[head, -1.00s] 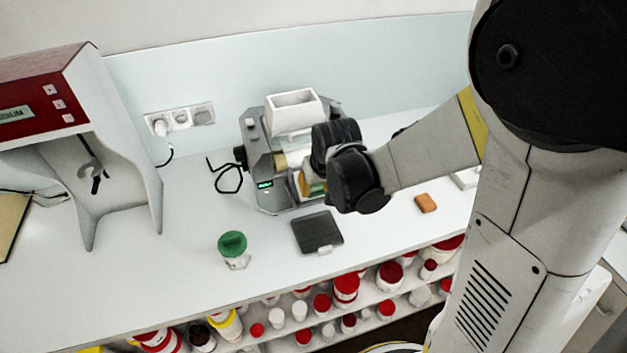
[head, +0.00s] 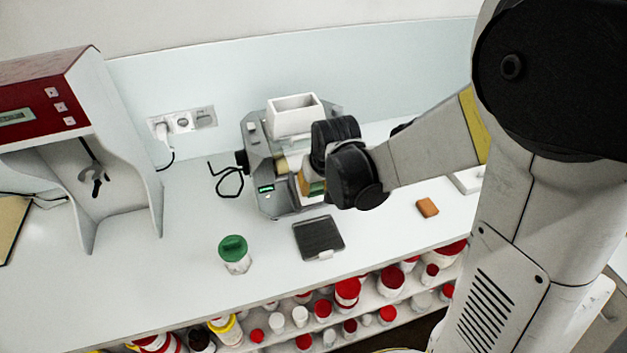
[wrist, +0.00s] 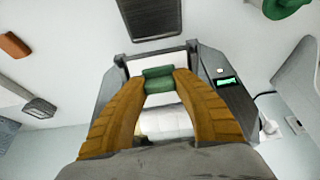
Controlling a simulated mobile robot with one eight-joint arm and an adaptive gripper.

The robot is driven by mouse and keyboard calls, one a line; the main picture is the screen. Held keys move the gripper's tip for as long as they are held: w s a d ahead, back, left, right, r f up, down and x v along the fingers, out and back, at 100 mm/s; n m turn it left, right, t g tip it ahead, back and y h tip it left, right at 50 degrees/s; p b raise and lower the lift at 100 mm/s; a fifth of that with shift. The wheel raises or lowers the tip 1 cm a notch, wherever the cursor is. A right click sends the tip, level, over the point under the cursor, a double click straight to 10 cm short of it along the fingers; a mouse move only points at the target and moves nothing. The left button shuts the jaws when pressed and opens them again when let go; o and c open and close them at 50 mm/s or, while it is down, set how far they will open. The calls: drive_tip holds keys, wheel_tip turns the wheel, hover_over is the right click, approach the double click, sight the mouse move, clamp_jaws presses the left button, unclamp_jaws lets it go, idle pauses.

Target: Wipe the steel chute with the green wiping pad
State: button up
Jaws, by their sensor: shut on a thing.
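My gripper (wrist: 158,88) is shut on the green wiping pad (wrist: 158,72), held between its two orange-brown fingertips. In the head view the gripper (head: 311,188) is low at the front of the grey mill (head: 256,150), and my dark wrist hides part of it. In the wrist view the pad is between the mill's grey side plates, close to a grey crossbar. The steel chute cannot be made out clearly behind the pad and fingers. I cannot tell whether the pad touches it.
A dark square tray (head: 319,237) lies in front of the mill. A green-lidded jar (head: 233,252) stands to its left, an orange block (head: 427,207) to its right. A red-topped device (head: 45,95) is at far left. Jars fill the shelf below.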

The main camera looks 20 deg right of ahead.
drive_tip(key=shift+s+f, duration=0.35)
drive_tip(key=shift+s, duration=0.25)
drive_tip(key=shift+w+r+p, duration=0.1)
drive_tip(key=shift+w+r, duration=0.25)
drive_tip(key=shift+w, duration=0.35)
drive_tip(key=shift+w+r+p, duration=0.15)
drive_tip(key=shift+w+r, duration=0.15)
drive_tip(key=shift+w, duration=0.35)
drive_tip(key=shift+w+r+p, duration=0.1)
drive_tip(key=shift+w+r, duration=0.25)
drive_tip(key=shift+w, duration=0.35)
drive_tip(key=shift+s+f+b, duration=0.3)
drive_tip(key=shift+s+f, duration=0.05)
drive_tip(key=shift+s, duration=0.35)
drive_tip(key=shift+s+f+b, duration=0.3)
drive_tip(key=shift+s+f, duration=0.05)
drive_tip(key=shift+s, duration=0.3)
drive_tip(key=shift+s+f+b, duration=0.3)
drive_tip(key=shift+s+f, duration=0.05)
drive_tip(key=shift+s, duration=0.35)
drive_tip(key=shift+r+p, duration=0.55)
wheel_tip(320, 180, up, 7)
drive_tip(key=s+p, duration=0.1)
drive_tip(key=p, duration=0.4)
drive_tip(key=shift+f, duration=0.15)
